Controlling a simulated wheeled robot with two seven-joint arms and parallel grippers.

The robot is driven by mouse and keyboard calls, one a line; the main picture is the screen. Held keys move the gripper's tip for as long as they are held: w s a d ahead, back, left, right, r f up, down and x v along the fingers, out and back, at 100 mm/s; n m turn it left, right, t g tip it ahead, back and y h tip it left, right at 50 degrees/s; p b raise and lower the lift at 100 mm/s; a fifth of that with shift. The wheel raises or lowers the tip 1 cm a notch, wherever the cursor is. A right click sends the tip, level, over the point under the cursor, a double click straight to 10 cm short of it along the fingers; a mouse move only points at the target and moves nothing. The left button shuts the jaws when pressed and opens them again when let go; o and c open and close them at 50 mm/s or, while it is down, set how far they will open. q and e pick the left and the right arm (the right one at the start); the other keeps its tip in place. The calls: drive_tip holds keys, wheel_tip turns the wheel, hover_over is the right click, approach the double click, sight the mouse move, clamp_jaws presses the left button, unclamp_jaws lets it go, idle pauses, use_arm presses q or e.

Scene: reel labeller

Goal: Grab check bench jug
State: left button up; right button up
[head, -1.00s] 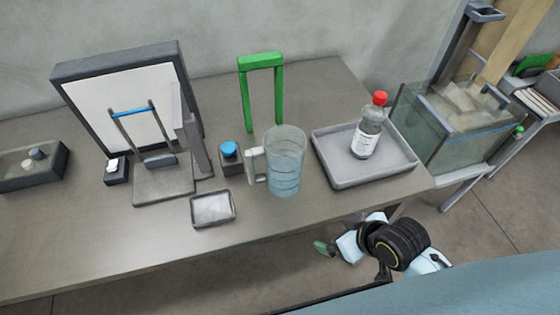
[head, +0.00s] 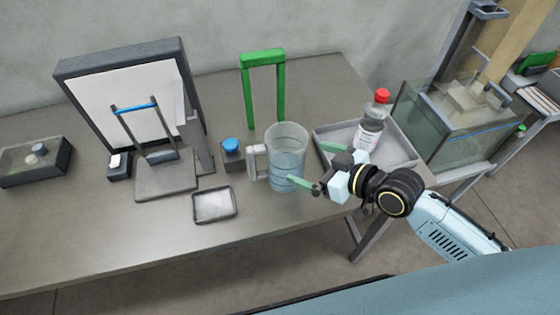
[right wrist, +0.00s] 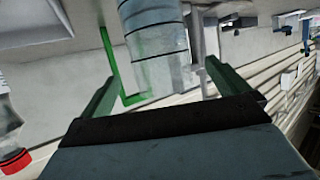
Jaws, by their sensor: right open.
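The clear jug (head: 287,158) with water in it stands upright on the bench (head: 110,235), its grey handle (head: 257,162) toward the left. My right gripper (head: 312,167) is open, with green fingers, just right of the jug. One fingertip overlaps the jug's lower right side in the head view; I cannot tell whether it touches. In the right wrist view the jug (right wrist: 154,45) shows ahead, between the two open fingers (right wrist: 158,80). My left gripper is not in view.
A grey tray (head: 404,150) with a red-capped bottle (head: 371,128) is right of the jug. A green frame (head: 280,95) stands behind it. A blue-topped block (head: 232,155) and small dish (head: 214,204) are left. The front left bench is clear.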

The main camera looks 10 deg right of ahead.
sight(278, 162)
drive_tip(key=x, duration=0.7)
drive_tip(key=shift+w, duration=0.2)
drive_tip(key=shift+c, duration=0.3)
drive_tip(key=c, duration=1)
